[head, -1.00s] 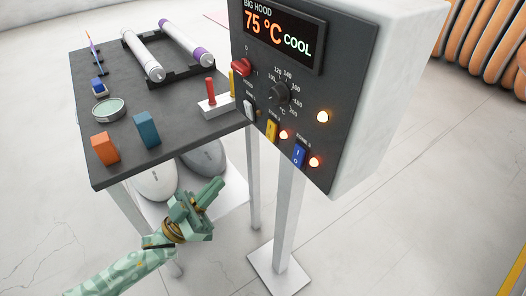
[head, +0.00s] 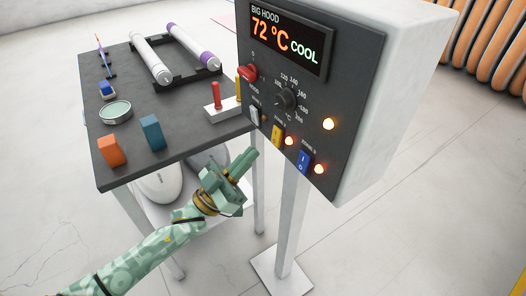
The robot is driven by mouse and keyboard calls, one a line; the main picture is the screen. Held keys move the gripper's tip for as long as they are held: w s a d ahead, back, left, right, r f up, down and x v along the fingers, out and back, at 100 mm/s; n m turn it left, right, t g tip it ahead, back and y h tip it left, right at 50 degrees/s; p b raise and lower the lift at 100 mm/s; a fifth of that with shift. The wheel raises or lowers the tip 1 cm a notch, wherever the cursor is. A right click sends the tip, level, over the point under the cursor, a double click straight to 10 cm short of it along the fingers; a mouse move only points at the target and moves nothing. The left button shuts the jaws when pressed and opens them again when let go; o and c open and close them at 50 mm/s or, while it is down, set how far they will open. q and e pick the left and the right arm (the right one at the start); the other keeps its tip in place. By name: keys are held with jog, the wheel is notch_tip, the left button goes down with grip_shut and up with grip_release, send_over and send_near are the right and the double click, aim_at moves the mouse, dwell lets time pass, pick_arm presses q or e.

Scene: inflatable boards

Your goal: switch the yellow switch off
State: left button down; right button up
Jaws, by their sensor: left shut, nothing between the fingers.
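The yellow switch (head: 277,135) is a small rocker low on the dark front panel of the control box (head: 350,170). It sits between a white switch (head: 255,116) and a blue switch (head: 303,161). A lit red-orange lamp (head: 289,141) is beside it. My left gripper (head: 249,161) is shut and empty, below and left of the yellow switch, apart from the panel. Its fingers point up and right toward the panel's lower edge. The rocker's tilt is too small to tell. My right gripper is not in view.
The panel also has a red knob (head: 248,73), a black dial (head: 285,98) and a display (head: 289,40) reading 72 °C COOL. A dark table (head: 180,108) with blocks, a dish and rollers stands to the left. A white post (head: 291,225) holds the box up.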

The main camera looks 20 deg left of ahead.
aim_at(276, 138)
pick_arm(q)
jog(key=w, duration=0.1)
jog(key=w+d+b, duration=0.1)
jog(key=w+d, duration=0.1)
jog(key=shift+d+f, duration=0.1)
jog(key=shift+f, duration=0.15)
jog(key=shift+w+d, duration=0.15)
jog(key=shift+d, duration=0.05)
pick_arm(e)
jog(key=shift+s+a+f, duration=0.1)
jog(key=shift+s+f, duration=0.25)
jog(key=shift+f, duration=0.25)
